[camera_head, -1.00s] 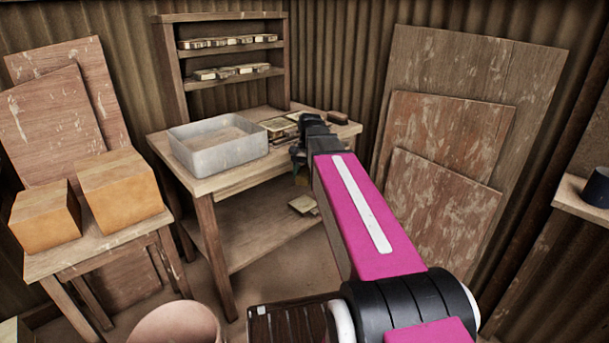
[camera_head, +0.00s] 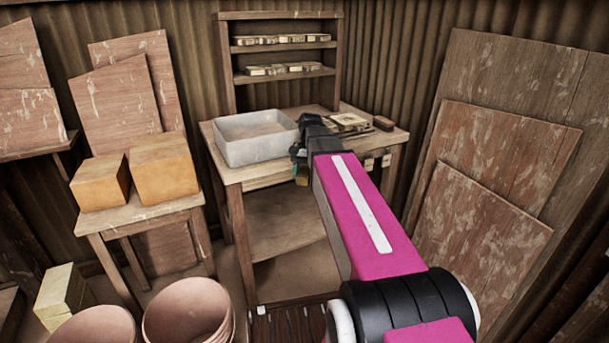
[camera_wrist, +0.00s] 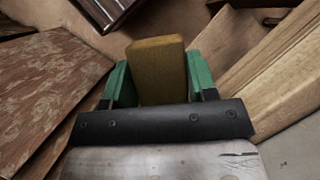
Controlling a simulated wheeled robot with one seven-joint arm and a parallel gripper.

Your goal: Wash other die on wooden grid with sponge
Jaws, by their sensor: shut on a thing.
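My gripper (camera_wrist: 158,78) is shut on a yellow-brown sponge (camera_wrist: 158,68), held between its green fingers in the wrist view. In the head view my gripper (camera_head: 300,168) is in front of the worktable's front edge, and a bit of the yellow sponge (camera_head: 301,181) shows below it. Pale, flat die-like pieces (camera_head: 350,122) lie at the right of the worktable (camera_head: 228,172), partly behind my arm. I cannot tell the wooden grid apart from the dies on it at this distance.
A grey basin (camera_head: 255,150) stands on the left of the worktable. A dark brown block or brush (camera_head: 383,123) lies at its right end. A shelf (camera_head: 285,48) with several small pieces stands behind. Orange blocks (camera_head: 165,170) sit on a side table. Clay pots (camera_head: 188,310) stand at the front.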

